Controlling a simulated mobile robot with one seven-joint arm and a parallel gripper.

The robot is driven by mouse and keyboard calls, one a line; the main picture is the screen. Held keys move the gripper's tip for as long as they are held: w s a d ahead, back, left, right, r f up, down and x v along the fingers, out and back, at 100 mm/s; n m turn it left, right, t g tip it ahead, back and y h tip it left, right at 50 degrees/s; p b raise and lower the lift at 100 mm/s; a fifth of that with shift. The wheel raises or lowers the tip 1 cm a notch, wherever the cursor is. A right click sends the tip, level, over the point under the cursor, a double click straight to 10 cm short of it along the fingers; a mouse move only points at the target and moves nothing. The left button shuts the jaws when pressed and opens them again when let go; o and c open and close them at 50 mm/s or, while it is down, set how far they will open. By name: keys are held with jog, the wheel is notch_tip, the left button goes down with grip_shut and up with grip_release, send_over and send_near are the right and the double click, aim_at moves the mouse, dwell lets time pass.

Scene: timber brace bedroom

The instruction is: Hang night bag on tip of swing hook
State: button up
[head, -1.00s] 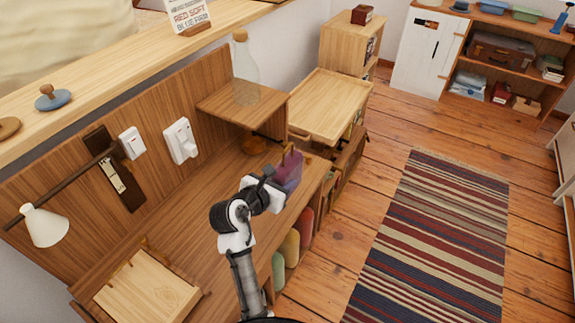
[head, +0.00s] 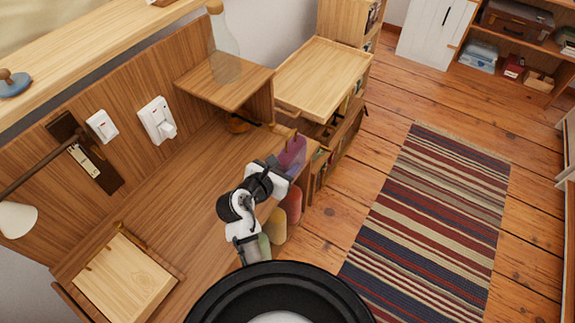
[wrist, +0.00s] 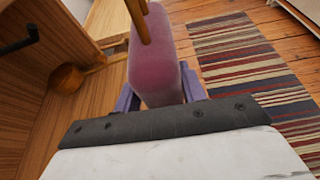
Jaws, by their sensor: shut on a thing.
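The night bag (head: 292,152) is a purple, soft-looking block with a tan handle on top. It is in my gripper (head: 280,170), held near the desk's right edge, just in front of the small shelf. In the wrist view the bag (wrist: 158,65) stands between the two purple fingers of my gripper (wrist: 160,97), which are shut on its near end. Its handle (wrist: 138,20) runs out of the top of the picture. A black hook-shaped rod (wrist: 20,41) reaches in from the left, apart from the bag. It looks like the swing hook; its mount is out of view.
A bottle (head: 224,58) stands on the small shelf (head: 205,85). An orange-brown bowl (head: 238,124) sits beneath it. Yellow (head: 278,227) and red (head: 292,203) bag-like pieces are at the desk's side. A wooden tray-topped cabinet (head: 320,75) stands behind. Floor around the striped rug (head: 435,210) is clear.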

jog(key=shift+w+a+b, duration=0.85)
jog(key=shift+a+b, duration=0.1)
jog(key=shift+a, duration=0.2)
jog(key=shift+w+a+b, duration=0.85)
jog(key=shift+a+b, duration=0.1)
jog(key=shift+a, duration=0.15)
jog(key=shift+p, duration=1.55)
jog(key=shift+w+a+p, duration=0.3)
jog(key=shift+w+a, duration=0.25)
jog(key=shift+a, duration=0.25)
jog(key=shift+w+a+p, duration=0.3)
jog(key=shift+w+a, duration=0.25)
jog(key=shift+a, duration=0.2)
jog(key=shift+w+a+p, duration=0.3)
jog(key=shift+w+a, duration=0.25)
jog(key=shift+a, duration=0.25)
jog(key=shift+f, duration=0.85)
jog(key=o, duration=1.2)
jog(key=shift+c, duration=0.2)
